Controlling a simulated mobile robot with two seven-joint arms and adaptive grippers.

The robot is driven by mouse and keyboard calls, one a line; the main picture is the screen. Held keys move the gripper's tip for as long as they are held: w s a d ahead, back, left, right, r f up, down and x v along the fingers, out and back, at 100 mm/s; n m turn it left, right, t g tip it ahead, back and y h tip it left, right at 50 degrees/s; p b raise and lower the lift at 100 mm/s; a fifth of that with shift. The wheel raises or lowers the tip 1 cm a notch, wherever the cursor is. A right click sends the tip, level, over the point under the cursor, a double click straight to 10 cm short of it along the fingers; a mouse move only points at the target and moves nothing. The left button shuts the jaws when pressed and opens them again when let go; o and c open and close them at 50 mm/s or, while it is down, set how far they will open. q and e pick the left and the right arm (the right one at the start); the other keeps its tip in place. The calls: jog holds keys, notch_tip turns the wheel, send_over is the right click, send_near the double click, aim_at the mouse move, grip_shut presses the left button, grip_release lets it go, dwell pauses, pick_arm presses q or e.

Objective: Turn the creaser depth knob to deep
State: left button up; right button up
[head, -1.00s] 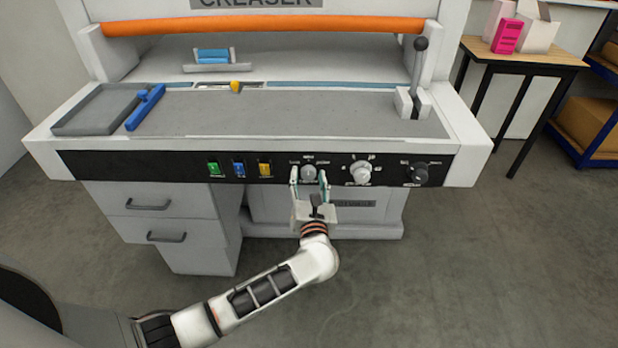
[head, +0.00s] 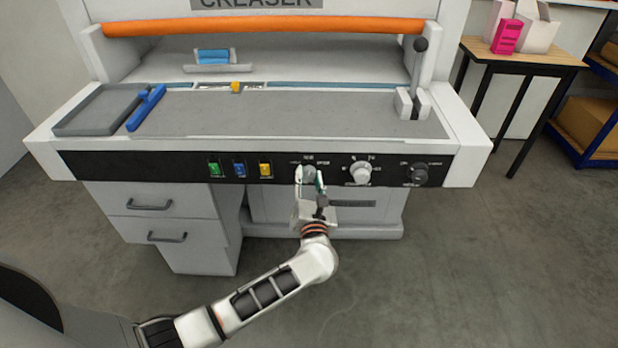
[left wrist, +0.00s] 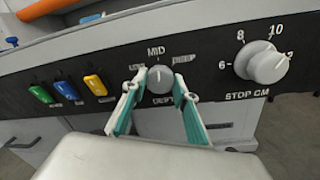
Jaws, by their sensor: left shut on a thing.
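The creaser (head: 285,115) has a black front panel. The grey depth knob (head: 308,173) is on it, and my left gripper (head: 309,180) reaches up to it from below. In the left wrist view the depth knob (left wrist: 159,80) sits between the teal-lined fingers of my left gripper (left wrist: 158,92), which is shut on it. MID is printed above the knob and DEEP at its upper right; the label at its left is partly covered by a finger. I cannot clearly tell where the knob's mark points. My right gripper is not in view.
A larger white STOP CM knob (head: 360,172) is right of the depth knob, with a black knob (head: 419,173) beyond. Green (head: 214,170), blue (head: 239,170) and yellow (head: 265,170) switches are to the left. A lever (head: 419,75) stands on the bed's right.

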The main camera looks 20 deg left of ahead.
pick_arm(q)
jog(key=shift+a+r+m, duration=0.1)
jog(key=shift+m, duration=0.8)
jog(key=m+p, duration=0.1)
jog(key=m, duration=0.1)
jog(key=shift+m, duration=0.4)
jog(key=shift+m+p, duration=0.65)
jog(key=shift+m, duration=0.25)
jog(key=shift+m+t+p, duration=0.3)
jog(key=shift+m+p, duration=0.2)
jog(key=shift+m, duration=0.7)
jog(key=shift+m+p, duration=0.35)
jog(key=shift+m, duration=0.65)
jog(key=o, duration=1.1)
